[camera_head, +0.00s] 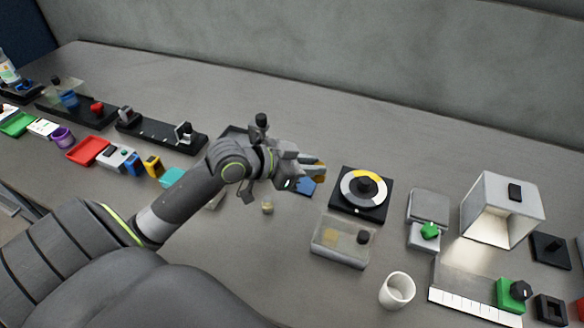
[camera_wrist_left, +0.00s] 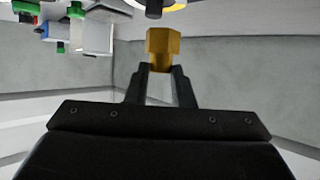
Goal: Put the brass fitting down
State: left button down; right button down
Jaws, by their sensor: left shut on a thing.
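The brass fitting (camera_wrist_left: 162,44) is a gold, hex-sided piece with a narrower lower part. My left gripper (camera_wrist_left: 161,72) is shut on that lower part, and the piece sticks out past the fingertips. In the head view my left gripper (camera_head: 304,168) is over the middle of the table, with the brass fitting (camera_head: 320,170) at its tip. They appear to be above the table, between a blue flat piece (camera_head: 304,188) and the black reel unit (camera_head: 345,204). The fingers partly hide the fitting in the head view. My right gripper is in neither view.
A clear-lidded box (camera_head: 329,258), a white cup (camera_head: 397,290), a grey box with a green knob (camera_head: 430,231) and an open-fronted white housing (camera_head: 482,197) stand nearby. A small beige piece (camera_head: 267,208) lies left of the box. The table's back strip is clear.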

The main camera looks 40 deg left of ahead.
pick_arm(q)
jog(key=w+a+f+n+t+y, duration=0.1)
jog(key=w+a+n+y, duration=0.35)
jog(key=a, duration=0.25)
notch_tip(320, 180, down, 10)
jog(key=shift+w+r+b, duration=0.1)
jog(key=shift+r+b, duration=0.05)
jog(key=shift+b, duration=0.3)
jog(key=shift+f, duration=0.2)
jog(key=c, duration=1.3)
grip_release()
jog(key=shift+o, duration=0.2)
jog(key=shift+r, duration=0.1)
